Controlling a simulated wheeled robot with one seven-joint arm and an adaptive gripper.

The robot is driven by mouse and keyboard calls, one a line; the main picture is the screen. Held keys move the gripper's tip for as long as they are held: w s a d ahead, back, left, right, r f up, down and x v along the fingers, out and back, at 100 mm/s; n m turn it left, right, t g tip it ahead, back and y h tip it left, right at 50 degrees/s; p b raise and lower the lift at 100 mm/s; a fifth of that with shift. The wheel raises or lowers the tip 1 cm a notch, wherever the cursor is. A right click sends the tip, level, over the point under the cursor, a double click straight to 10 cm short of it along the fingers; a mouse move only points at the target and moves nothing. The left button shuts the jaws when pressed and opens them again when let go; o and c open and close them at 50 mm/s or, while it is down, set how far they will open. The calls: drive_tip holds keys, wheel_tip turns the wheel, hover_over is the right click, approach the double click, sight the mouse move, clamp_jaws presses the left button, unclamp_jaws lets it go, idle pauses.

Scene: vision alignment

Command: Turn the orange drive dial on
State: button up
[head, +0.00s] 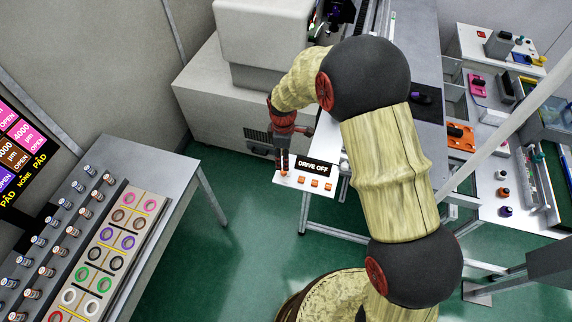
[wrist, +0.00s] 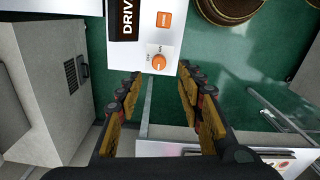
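The orange drive dial (wrist: 158,62) sits on a white panel (wrist: 148,54) in the wrist view, just beyond and between my fingertips. Small lettering stands around it; which way the dial points is too small to tell surely. My gripper (wrist: 160,76) is open, with one finger on each side of the dial's line and nothing between them. In the head view my gripper (head: 281,166) points down over the left end of the panel and hides the dial there. The black display (head: 313,167) reads "DRIVE OFF". I cannot tell whether the fingers touch the panel.
A grey machine (head: 225,105) stands to the left. A console with coloured rings (head: 113,240) is at lower left. A workbench with parts (head: 500,165) is at right. Green floor (head: 240,235) lies open between.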

sight(284, 173)
drive_tip(key=shift+w+f+n, duration=0.1)
drive_tip(key=shift+f+n, duration=0.2)
drive_tip(key=shift+f, duration=0.2)
drive_tip(key=shift+f+p, duration=0.4)
drive_tip(key=shift+f, duration=3)
drive_tip(key=shift+c, duration=1.1)
clamp_jaws()
